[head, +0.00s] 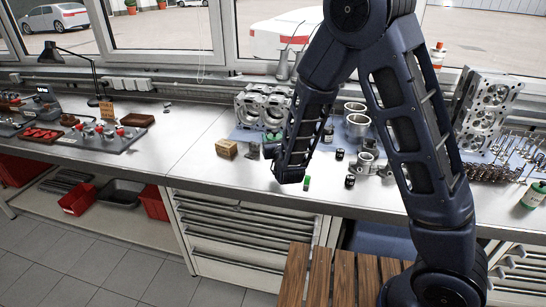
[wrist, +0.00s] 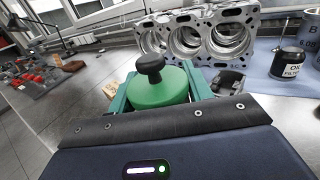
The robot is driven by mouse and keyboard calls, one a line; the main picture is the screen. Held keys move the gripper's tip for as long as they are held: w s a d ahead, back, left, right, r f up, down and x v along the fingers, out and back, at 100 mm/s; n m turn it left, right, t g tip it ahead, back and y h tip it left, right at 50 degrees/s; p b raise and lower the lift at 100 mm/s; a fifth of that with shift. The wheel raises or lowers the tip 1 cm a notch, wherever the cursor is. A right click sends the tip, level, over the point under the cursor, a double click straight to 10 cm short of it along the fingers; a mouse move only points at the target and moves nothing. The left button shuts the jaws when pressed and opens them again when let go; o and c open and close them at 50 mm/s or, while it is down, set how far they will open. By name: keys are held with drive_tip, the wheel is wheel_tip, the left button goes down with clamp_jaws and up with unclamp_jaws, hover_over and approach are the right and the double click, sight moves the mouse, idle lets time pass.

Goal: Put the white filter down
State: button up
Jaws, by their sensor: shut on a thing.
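My gripper (wrist: 160,92) shows in the wrist view with its green fingers on both sides of a round green part (wrist: 158,88) with a black knob on top. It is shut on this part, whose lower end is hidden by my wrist. I cannot make out a white filter in either view. In the head view my forearm hides most of the gripper and what it holds, over the front of the bench (head: 212,174). A black can labelled as an oil filter (wrist: 287,64) stands at the right in the wrist view, apart from my gripper.
An engine block (head: 256,106) stands on a blue mat behind the gripper. A cardboard box (head: 227,148) sits to its left, and a cylinder head (head: 486,105) at the right. Small dark cans stand right of the forearm. The bench left of the box has clear room.

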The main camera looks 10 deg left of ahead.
drive_tip(key=shift+f, duration=4.05)
drive_tip(key=shift+f, duration=0.15)
drive_tip(key=o, duration=1.1)
drive_tip(key=shift+c, duration=0.2)
drive_tip(key=shift+r, duration=0.2)
drive_tip(key=v, duration=0.7)
drive_tip(key=shift+s+d, duration=0.1)
drive_tip(key=shift+s, duration=0.15)
